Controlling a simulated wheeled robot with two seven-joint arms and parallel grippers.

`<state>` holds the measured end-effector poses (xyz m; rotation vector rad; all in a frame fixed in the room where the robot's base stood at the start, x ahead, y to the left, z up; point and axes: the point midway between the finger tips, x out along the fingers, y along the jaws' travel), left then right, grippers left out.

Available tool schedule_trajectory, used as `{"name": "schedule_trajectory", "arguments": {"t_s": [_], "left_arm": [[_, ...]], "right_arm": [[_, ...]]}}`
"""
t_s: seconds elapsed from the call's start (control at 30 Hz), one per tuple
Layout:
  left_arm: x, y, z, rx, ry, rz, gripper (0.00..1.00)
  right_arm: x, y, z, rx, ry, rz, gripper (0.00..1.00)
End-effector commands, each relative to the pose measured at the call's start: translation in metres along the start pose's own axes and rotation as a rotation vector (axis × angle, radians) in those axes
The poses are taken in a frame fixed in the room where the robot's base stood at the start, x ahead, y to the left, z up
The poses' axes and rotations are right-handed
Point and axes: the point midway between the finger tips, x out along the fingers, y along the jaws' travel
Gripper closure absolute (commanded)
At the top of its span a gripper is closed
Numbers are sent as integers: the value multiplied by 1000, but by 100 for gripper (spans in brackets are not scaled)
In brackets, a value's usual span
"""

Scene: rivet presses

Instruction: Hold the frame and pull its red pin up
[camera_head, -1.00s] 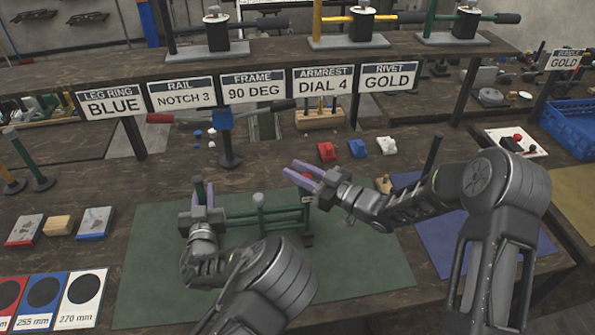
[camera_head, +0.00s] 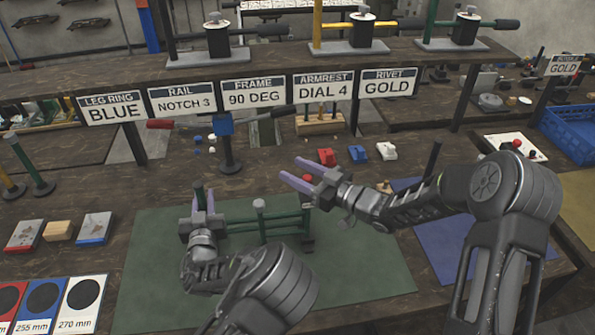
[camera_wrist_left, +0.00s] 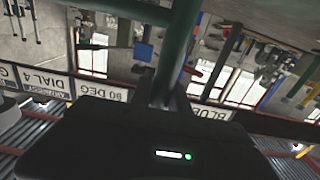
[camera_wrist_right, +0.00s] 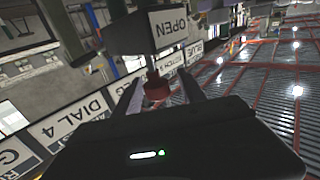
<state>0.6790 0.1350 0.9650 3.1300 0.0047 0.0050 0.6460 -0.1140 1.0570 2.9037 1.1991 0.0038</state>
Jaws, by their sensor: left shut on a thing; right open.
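The green frame (camera_head: 268,222) stands on the green mat (camera_head: 345,279). My left gripper (camera_head: 204,198) is shut on the frame's left upright, a green bar that also shows in the left wrist view (camera_wrist_left: 178,45). My right gripper (camera_head: 289,170) is open above the frame's right end, its fingers pointing left. The red pin (camera_head: 307,178) shows as a small red spot by the right fingers. In the right wrist view the red pin (camera_wrist_right: 157,88) appears between the two open fingers, in line with a grey block marked OPEN (camera_wrist_right: 168,25). Contact with the fingers cannot be told.
Red, blue and white small blocks (camera_head: 357,152) lie behind the right gripper. A blue mat (camera_head: 446,242) lies at right, and a shelf with signs (camera_head: 253,91) runs across the back.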

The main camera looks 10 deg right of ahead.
Motion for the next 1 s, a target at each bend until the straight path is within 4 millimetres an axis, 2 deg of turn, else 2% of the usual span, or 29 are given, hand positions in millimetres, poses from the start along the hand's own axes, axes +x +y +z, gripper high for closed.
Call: {"name": "schedule_trajectory", "arguments": {"t_s": [0.03,0.27,0.7,0.83,1.0], "left_arm": [[-2,0,8,-2,-16,-1,100],[-2,0,8,-2,-16,-2,100],[-2,0,8,-2,-16,-2,100],[-2,0,8,-2,-16,-2,100],[-2,0,8,-2,-17,-2,100]], "right_arm": [[-1,0,1,0,-1,1,52],[-21,1,1,0,-2,3,52],[-106,0,0,-1,0,2,52],[-118,-1,0,-1,2,1,52],[-122,-1,0,-1,2,0,52]]}}
